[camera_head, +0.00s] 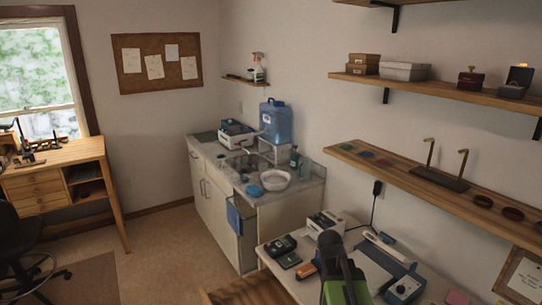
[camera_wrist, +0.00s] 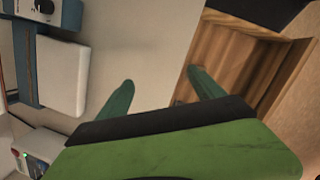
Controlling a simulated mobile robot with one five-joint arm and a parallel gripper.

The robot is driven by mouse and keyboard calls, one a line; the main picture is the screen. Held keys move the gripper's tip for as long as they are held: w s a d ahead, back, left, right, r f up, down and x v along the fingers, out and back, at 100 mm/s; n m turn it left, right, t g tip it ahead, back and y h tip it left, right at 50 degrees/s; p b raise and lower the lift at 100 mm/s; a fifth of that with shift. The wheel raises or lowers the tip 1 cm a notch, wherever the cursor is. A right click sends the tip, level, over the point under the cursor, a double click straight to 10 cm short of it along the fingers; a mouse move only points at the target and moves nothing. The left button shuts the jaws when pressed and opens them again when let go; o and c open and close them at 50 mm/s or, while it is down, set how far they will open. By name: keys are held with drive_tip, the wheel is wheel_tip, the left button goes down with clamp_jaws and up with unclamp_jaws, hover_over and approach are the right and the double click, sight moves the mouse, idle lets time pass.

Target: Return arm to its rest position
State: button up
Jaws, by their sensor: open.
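My gripper (camera_wrist: 162,90) shows in the wrist view with its two green fingers spread apart. It is open, and nothing is between the fingers. Behind the fingers are the pale worktop (camera_wrist: 150,50) and, on the right, a wooden drawer or box (camera_wrist: 240,50). In the head view, green and black parts of my arm rise from the bottom edge, in front of the white worktop. I cannot make out the fingertips there.
A blue-and-white device (camera_head: 400,286) stands on the worktop right of my arm. A small white device (camera_head: 325,223) and a dark device (camera_head: 281,246) stand behind and left. A wooden shelf (camera_head: 400,172) hangs above on the right. Open floor (camera_head: 165,250) lies to the left.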

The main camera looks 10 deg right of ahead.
drive_tip(key=s+a+m+y, duration=0.1)
drive_tip(key=a+m+y, duration=0.1)
drive_tip(key=a+m, duration=0.8)
drive_tip(key=a, duration=0.6)
drive_tip(key=shift+f+t, duration=0.25)
drive_tip(key=shift+t, duration=0.15)
drive_tip(key=shift+d, duration=0.1)
